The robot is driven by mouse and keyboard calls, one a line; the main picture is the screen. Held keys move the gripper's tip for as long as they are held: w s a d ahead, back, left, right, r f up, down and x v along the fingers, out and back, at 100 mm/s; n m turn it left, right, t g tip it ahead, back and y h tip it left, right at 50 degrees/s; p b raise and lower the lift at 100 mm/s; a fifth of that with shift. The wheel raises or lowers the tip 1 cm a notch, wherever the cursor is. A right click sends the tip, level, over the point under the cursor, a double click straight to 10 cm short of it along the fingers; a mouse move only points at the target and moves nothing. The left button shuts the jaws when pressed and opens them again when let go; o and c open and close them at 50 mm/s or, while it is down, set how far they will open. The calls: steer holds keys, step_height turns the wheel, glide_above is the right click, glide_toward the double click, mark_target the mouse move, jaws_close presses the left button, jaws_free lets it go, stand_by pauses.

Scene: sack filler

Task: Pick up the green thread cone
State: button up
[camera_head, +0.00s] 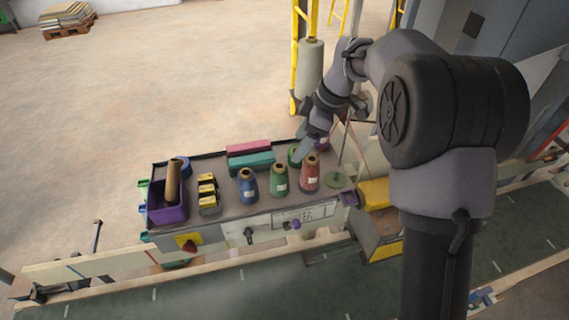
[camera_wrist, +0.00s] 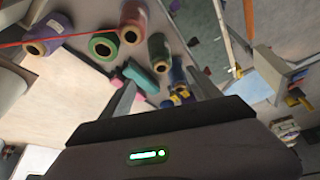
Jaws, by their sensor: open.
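The green thread cone (camera_head: 278,182) stands upright on the work top, between a blue cone (camera_head: 247,187) and a red cone (camera_head: 310,174). In the wrist view the green cone (camera_wrist: 159,52) shows beyond the fingertips, with the blue cone (camera_wrist: 177,76) beside it and the red cone (camera_wrist: 133,22) on its other side. My gripper (camera_head: 303,150) is above the back of the work top, behind the cones. In the wrist view my gripper (camera_wrist: 165,88) has its fingers spread, with nothing held between them.
A green roll (camera_head: 294,156) and a purple cone (camera_head: 322,143) are behind the row. Teal (camera_head: 252,161) and pink (camera_head: 249,147) blocks lie at the back. A purple bin (camera_head: 167,213) stands left, near yellow-topped items (camera_head: 208,195). A flat green disc (camera_head: 335,180) lies right.

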mark_target(280, 172)
steer(key=p+x, duration=0.1)
steer(key=x, duration=0.5)
steer(key=p+x, duration=0.1)
steer(key=x, duration=0.6)
steer(key=shift+a+p, duration=0.3)
steer(key=shift+w+f, duration=0.2)
steer(key=shift+f, duration=0.05)
steer(key=shift+s+r, duration=0.1)
steer(key=shift+s, duration=0.1)
steer(key=c, duration=1.6)
